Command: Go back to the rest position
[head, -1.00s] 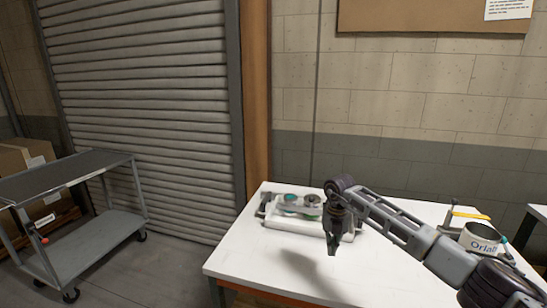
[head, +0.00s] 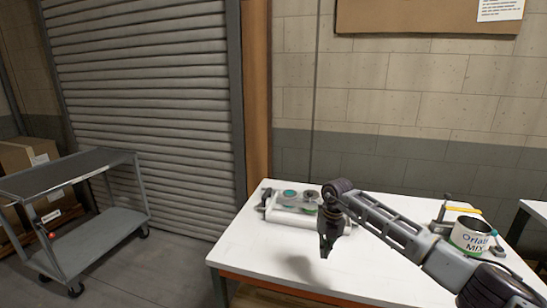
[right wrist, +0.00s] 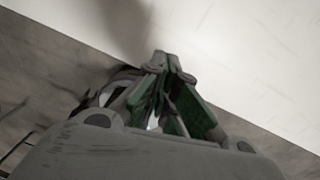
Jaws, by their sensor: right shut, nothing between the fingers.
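My right gripper (head: 325,250) hangs down above the white table (head: 250,250), in front of the colorant rack. It is shut and empty. In the right wrist view its fingers (right wrist: 172,62) meet at the tips, with the table's edge and the floor beneath. The colorant rack (head: 285,213) is a pale unit with several round caps, at the table's back left. My right gripper and arm hide its right end. My left gripper is not in view.
A can labelled "Orlab MIX" (head: 470,238) stands at the table's right, partly behind my right arm, with a yellow-handled tool (head: 464,209) near it. A grey cart (head: 85,255) stands on the left. The table's front left is clear.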

